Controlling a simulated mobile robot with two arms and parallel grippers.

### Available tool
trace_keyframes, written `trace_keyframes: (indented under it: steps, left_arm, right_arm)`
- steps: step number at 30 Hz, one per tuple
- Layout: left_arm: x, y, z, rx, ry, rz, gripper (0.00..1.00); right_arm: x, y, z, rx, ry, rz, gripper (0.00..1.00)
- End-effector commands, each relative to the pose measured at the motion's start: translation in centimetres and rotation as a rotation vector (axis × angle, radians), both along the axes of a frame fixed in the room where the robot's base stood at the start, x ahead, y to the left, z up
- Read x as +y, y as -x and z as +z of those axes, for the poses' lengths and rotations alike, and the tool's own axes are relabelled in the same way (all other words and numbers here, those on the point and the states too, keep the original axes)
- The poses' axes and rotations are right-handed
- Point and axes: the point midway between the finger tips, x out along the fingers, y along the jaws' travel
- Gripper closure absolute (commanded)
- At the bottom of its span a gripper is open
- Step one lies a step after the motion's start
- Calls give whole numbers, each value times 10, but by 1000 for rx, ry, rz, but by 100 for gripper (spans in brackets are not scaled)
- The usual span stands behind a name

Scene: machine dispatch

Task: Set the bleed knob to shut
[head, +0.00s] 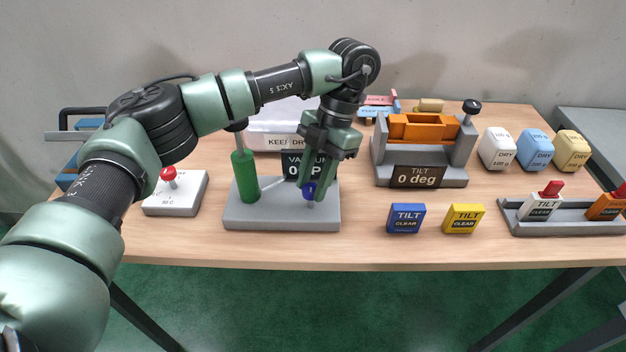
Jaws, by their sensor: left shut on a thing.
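The bleed knob (308,190) is a small blue knob on the right part of a grey base (265,218). My left gripper (316,192) reaches down from above and is shut on the knob, hiding part of it. Which way the knob is turned cannot be made out. On the same base stand a green upright cylinder (244,177) with a dark handle on top, and a dark display (292,165) marked VACUUM. My gripper covers part of the display's text. My right gripper is not in view.
A grey stand with an orange tilt cradle (418,127) is to the right. Blue (406,218) and yellow (464,218) TILT blocks lie near the front edge. A red-knobbed plate (176,193) is left of the base. Several DRY blocks and a grey rack (560,228) stand farther right.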

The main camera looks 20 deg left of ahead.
Motion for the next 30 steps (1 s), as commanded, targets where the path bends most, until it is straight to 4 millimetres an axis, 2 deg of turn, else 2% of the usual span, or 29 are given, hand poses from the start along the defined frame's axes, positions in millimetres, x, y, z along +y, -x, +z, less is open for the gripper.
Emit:
trace_keyframes:
  steps: [16, 17, 18, 30]
  left_arm:
    - [0, -1, 1, -3, 0, -23, 100]
    - [0, -1, 1, -3, 0, -23, 60]
    - [0, 0, 1, -2, 0, -23, 48]
    - [-1, -2, 5, -3, 0, -22, 47]
  right_arm:
    - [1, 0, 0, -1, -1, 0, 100]
    - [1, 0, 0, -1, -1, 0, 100]
    - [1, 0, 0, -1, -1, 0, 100]
    - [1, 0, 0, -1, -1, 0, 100]
